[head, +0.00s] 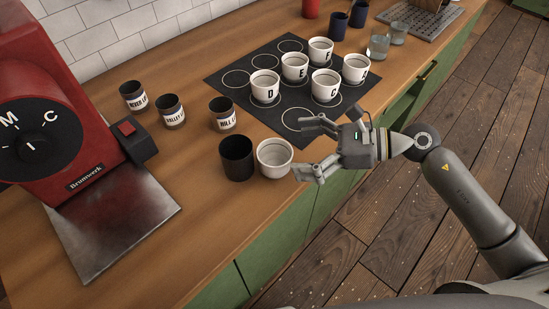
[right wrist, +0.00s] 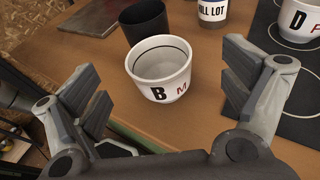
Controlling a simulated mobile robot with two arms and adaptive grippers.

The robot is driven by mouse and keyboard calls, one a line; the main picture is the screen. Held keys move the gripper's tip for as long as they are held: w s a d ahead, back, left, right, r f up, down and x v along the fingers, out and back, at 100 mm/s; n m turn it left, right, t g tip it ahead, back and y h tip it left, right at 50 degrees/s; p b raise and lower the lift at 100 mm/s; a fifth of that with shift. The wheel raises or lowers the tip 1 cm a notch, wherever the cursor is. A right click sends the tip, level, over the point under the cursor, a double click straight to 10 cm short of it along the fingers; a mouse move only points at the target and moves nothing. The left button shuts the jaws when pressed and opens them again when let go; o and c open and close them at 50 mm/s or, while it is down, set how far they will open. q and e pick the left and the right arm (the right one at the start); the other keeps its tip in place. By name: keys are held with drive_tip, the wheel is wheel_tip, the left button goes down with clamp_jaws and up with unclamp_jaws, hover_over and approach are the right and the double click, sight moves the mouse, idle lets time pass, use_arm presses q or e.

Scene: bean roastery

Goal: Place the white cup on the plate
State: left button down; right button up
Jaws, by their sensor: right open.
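A white cup (head: 274,157) stands upright and empty near the counter's front edge. In the right wrist view the white cup (right wrist: 158,78) shows the letters B and M. My right gripper (head: 304,149) is open and empty, just right of the cup in the head view. In the right wrist view the cup stands just ahead of the spread fingers and does not appear held. A dark metal plate (head: 115,222) lies bare at the foot of the red machine. My left gripper is not seen.
A black cup (head: 237,157) stands close beside the white cup. Three labelled jars (head: 222,113) stand behind. Several lettered white cups stand on a black mat (head: 290,117) to the right. The red machine (head: 50,110) fills the left.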

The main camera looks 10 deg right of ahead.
sight(259, 153)
drive_tip(key=shift+w+a, duration=0.15)
drive_tip(key=shift+a, duration=0.25)
drive_tip(key=shift+w+a+f+p, duration=0.1)
drive_tip(key=shift+a+f+p, duration=0.1)
drive_tip(key=shift+a+p, duration=0.3)
drive_tip(key=p+x, duration=0.1)
drive_tip(key=x, duration=0.2)
drive_tip(key=shift+a+f, duration=0.2)
drive_tip(key=shift+w+a+f, duration=0.1)
drive_tip(key=shift+a+f, duration=0.15)
drive_tip(key=shift+a, duration=0.15)
drive_tip(key=c, duration=1.4)
drive_tip(key=shift+o, duration=0.2)
